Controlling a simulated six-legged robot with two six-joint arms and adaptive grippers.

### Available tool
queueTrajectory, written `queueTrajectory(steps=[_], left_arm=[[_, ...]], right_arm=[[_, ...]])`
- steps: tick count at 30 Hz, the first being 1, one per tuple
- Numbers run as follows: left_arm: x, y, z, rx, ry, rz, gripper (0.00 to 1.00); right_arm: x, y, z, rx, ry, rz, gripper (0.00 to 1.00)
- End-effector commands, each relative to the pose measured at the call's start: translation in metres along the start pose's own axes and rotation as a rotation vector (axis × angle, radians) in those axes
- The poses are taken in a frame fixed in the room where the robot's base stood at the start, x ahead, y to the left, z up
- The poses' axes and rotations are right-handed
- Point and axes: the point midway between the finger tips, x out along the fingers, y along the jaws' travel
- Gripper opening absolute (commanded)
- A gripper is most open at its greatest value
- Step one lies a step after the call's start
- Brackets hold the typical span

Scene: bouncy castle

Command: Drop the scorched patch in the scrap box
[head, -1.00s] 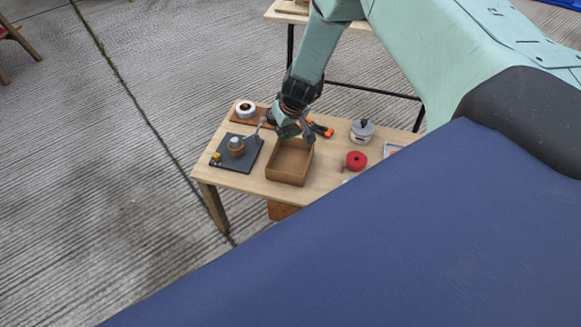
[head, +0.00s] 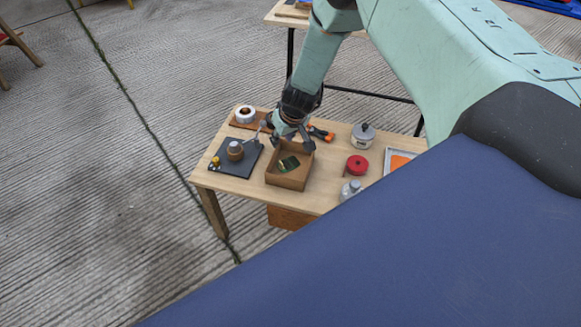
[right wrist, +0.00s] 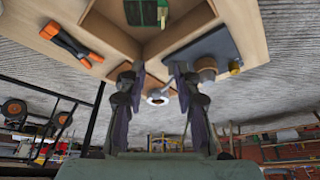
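The scorched patch, a dark green piece with a lighter yellowish mark (head: 288,164), lies inside the open brown scrap box (head: 285,183) on the wooden table. The right wrist view shows the green patch (right wrist: 143,12) at the top edge, with the box wall (right wrist: 183,22) beside it. My right gripper (head: 291,143) is over the far side of the box, apart from the patch. Its two fingers (right wrist: 158,76) are spread with nothing between them. My left gripper is not in view.
Left of the box is a dark mat (head: 243,170) with a small jar (head: 235,151). A white roll (head: 244,115) and orange-handled tool (head: 321,134) lie behind. A lidded pot (head: 363,136), red roll (head: 357,166), bottle (head: 350,190) and tray (head: 387,168) stand right.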

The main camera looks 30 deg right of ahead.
Motion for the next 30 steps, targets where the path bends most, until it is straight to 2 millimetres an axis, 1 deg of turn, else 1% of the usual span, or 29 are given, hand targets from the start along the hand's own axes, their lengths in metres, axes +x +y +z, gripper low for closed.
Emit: queueTrajectory(steps=[8,15,18,24,30], left_arm=[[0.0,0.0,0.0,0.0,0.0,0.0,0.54],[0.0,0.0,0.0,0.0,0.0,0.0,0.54],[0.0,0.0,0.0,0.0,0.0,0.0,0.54],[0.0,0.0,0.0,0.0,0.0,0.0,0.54],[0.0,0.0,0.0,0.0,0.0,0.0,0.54]], right_arm=[[-0.002,0.0,0.0,0.0,0.001,0.0,0.32],[-0.014,0.0,0.001,0.0,0.003,-0.002,0.32],[-0.017,0.001,0.012,0.0,-0.003,0.004,0.32],[-0.024,0.0,0.028,0.0,-0.001,0.0,0.32],[-0.037,0.0,0.059,0.003,-0.002,-0.002,0.32]])
